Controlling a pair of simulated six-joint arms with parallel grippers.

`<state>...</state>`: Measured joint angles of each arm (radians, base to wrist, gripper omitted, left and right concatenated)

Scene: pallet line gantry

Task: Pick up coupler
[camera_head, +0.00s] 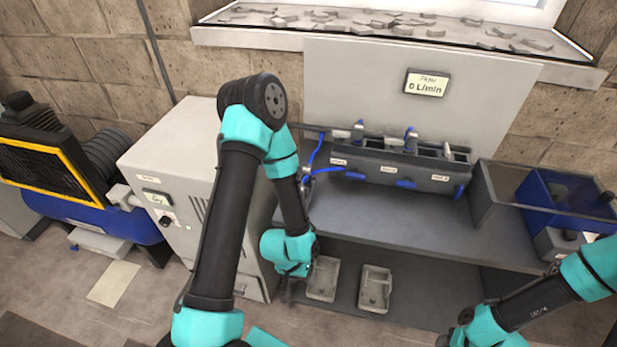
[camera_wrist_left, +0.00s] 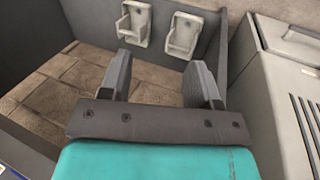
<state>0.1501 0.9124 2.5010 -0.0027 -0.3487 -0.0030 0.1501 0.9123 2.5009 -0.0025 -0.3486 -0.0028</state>
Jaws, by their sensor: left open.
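I cannot pick out a coupler for certain.
A grey bench (camera_head: 400,217) overhangs the lower shelf. It carries a labelled manifold (camera_head: 392,172) with blue handles and hoses, and a bin (camera_head: 500,195) with blue containers. A flow display (camera_head: 427,84) reads 0 L/min.

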